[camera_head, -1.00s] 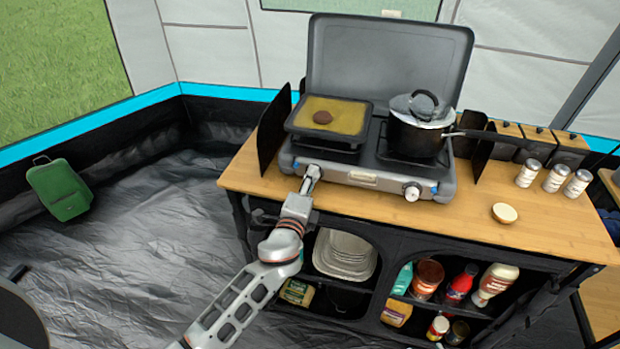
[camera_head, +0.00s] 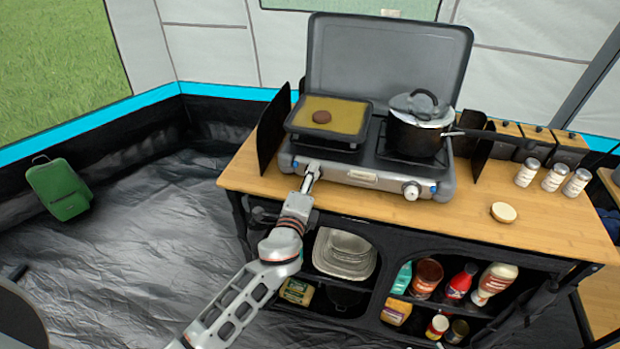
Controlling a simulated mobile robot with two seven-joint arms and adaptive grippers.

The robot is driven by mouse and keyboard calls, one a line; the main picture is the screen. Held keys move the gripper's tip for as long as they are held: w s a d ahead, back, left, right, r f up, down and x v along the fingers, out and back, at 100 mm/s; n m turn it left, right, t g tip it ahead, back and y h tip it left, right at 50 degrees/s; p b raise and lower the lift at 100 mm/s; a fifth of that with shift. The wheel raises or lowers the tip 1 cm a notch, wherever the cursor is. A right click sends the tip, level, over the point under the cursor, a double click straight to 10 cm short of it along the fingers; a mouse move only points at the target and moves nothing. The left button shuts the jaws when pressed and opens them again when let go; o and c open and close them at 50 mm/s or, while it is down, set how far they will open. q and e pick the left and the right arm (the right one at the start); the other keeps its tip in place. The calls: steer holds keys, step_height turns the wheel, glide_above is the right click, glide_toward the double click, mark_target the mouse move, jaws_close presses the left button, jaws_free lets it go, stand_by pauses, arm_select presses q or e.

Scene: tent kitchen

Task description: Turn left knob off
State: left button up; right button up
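A two-burner camping stove (camera_head: 362,180) with its lid raised stands on the wooden counter. My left gripper (camera_head: 311,174) is at the left part of the stove's front panel, where it covers the left knob. The knob itself is hidden behind the fingers, so I cannot tell its angle or whether the fingers are closed around it. The right knob (camera_head: 411,191) shows uncovered on the front panel. My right gripper is not in view.
A griddle (camera_head: 348,117) with a brown patty (camera_head: 322,117) sits on the left burner. A lidded pot (camera_head: 416,137) sits on the right one, its handle pointing right. Dark wind shields (camera_head: 273,135) flank the stove. Several jars (camera_head: 552,178) and a small round lid (camera_head: 503,212) stand at right.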

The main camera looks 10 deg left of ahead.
arm_select(q)
steer(key=shift+s+f, duration=0.15)
steer(key=shift+f, duration=0.1)
steer(key=shift+s, duration=0.35)
steer(key=s, duration=0.7)
steer(key=shift+r, duration=0.4)
steer(key=shift+a, duration=0.1)
steer(key=s+a+f+n+g+h, duration=0.1)
steer(key=s+a+f+n+g, duration=0.1)
steer(key=s+f+n, duration=0.6)
steer(key=s+a+f+n+g+h, duration=0.1)
steer(key=s+a+f+n+g, duration=0.2)
steer(key=s+f+n, duration=0.5)
steer(key=s+f+g, duration=0.1)
steer(key=s+f, duration=0.3)
steer(key=s, duration=0.3)
steer(key=shift+s+f+g, duration=0.2)
steer(key=shift+f+g, duration=0.1)
steer(key=shift+f, duration=0.1)
